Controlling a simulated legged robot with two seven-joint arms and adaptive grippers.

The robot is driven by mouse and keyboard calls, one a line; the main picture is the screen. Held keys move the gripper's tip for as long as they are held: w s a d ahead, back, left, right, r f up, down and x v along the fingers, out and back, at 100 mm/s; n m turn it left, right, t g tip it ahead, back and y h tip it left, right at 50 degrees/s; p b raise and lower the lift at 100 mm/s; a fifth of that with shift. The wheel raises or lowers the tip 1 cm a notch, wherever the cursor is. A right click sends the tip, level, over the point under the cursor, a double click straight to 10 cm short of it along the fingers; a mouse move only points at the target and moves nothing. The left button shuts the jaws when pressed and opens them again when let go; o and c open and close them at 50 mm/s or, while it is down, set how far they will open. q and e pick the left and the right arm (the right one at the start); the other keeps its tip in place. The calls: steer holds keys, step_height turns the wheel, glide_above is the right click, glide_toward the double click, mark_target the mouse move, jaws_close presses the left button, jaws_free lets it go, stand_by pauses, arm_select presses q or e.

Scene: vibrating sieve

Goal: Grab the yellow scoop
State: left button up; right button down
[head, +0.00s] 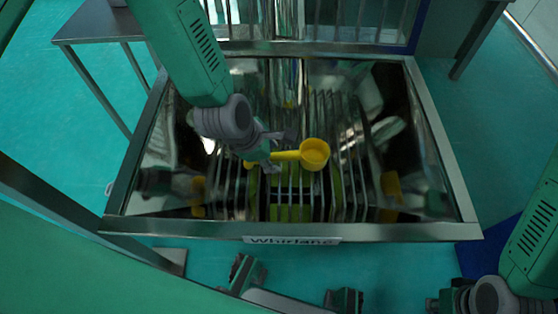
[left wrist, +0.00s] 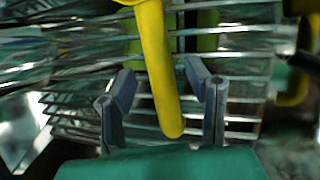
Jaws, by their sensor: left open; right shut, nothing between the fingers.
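The yellow scoop (head: 314,154) lies in the metal sieve box, its round cup to the right and its handle pointing left in the head view. My left gripper (head: 280,148) is at the handle, reaching in from the upper left. In the left wrist view the scoop's handle (left wrist: 160,75) runs down between the two open fingers of my left gripper (left wrist: 160,90), and its cup is out of frame. I cannot tell whether a finger touches the handle. My right gripper is shut and empty; only part of its arm shows at the lower right, with the gripper (head: 440,302) at the edge.
The sieve box has a raised metal rim (head: 380,231) around it and shiny walls that mirror the scoop in yellow patches. Metal slats (head: 345,195) line its floor. A steel table (head: 95,24) stands at the upper left.

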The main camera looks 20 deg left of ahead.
arm_select(q)
steer(key=shift+w+d+f, duration=0.15)
steer(key=shift+f, duration=0.3)
steer(key=shift+d+r, duration=0.1)
steer(key=shift+d, duration=0.35)
jaws_close()
steer(key=shift+a, duration=0.25)
